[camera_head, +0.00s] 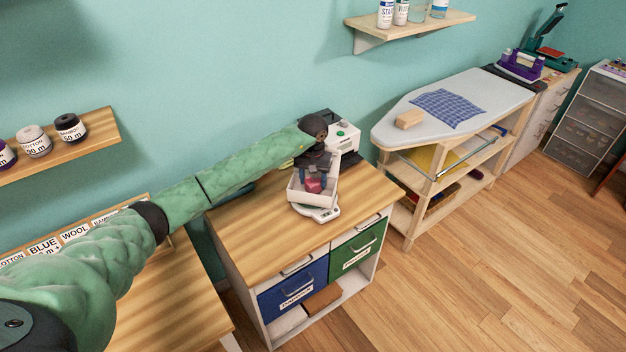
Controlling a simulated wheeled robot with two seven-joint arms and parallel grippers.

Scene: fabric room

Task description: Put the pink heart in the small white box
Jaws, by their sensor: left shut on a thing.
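The small white box (299,200) stands on a white scale (324,215) near the right part of the wooden cabinet top. The pink heart (313,186) shows as a small pink-red shape within the box's outline. My left gripper (314,179) points down over the box and is shut on the pink heart. The heart's exact outline is too small to make out, and I cannot tell if it touches the box floor. My right gripper is not in view.
A white machine (345,136) stands behind the gripper at the cabinet's back. The cabinet top (250,235) is clear on the left and front. An ironing board (490,90) with a blue checked cloth (447,107) and a wooden block (409,119) stands to the right.

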